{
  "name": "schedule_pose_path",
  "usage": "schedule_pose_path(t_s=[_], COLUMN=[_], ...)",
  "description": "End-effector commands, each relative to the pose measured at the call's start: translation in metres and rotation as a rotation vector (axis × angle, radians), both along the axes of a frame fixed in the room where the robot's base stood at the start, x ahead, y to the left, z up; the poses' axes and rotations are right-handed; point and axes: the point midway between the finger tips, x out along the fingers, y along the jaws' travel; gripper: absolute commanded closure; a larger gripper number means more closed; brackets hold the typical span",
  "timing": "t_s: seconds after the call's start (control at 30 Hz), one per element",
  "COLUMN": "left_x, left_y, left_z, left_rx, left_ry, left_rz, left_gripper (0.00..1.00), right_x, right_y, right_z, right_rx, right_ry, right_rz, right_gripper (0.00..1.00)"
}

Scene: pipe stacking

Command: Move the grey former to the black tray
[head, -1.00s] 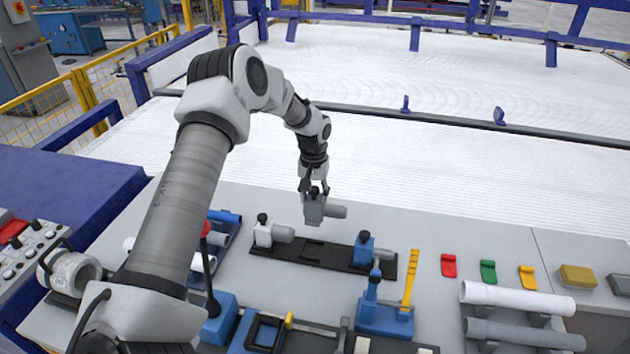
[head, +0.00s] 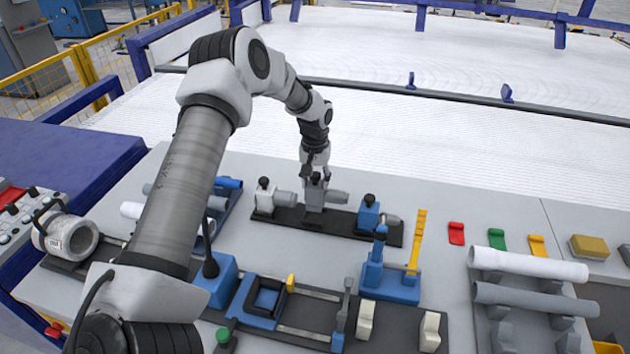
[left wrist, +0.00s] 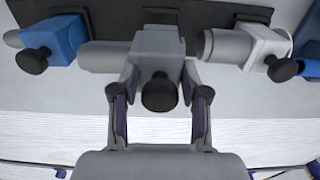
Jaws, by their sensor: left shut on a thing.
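The grey former (head: 316,195) is a grey block with a pipe-like stub to the right and a black knob on top. It is at the middle of the black tray (head: 290,219), between the white former (head: 265,201) and the blue former (head: 368,214). My left gripper (head: 314,176) is shut on the grey former from above. In the left wrist view the two fingers (left wrist: 158,95) are on either side of its black knob. I cannot tell whether its base touches the tray. My right gripper is not in view.
A blue clamp stand with a yellow lever (head: 416,245) stands in front of the tray's right end. White and grey pipes (head: 535,265) lie on a rack at the right.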

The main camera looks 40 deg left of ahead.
Motion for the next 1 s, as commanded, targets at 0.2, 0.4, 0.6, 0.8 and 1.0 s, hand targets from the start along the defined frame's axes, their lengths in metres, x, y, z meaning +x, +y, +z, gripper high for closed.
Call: schedule_pose_path(t_s=[0.2,0.4,0.6,0.8,1.0], left_x=[0.0,0.0,0.001,0.001,0.001], left_y=[0.0,0.0,0.0,0.0,0.0], left_z=[-0.021,-0.039,-0.046,-0.046,-0.046], left_rx=[0.0,0.0,0.0,0.0,0.0], left_ry=[0.0,0.0,-0.001,-0.001,-0.001], left_rz=[0.0,0.0,0.0,0.0,0.0], left_gripper=[1.0,1.0,1.0,1.0,0.25], right_x=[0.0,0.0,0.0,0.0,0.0], right_y=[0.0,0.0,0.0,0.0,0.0], right_z=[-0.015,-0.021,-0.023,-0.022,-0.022], right_rx=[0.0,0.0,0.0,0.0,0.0], right_ry=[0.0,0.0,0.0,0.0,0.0], right_rz=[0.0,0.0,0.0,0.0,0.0], right_gripper=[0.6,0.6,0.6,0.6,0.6])
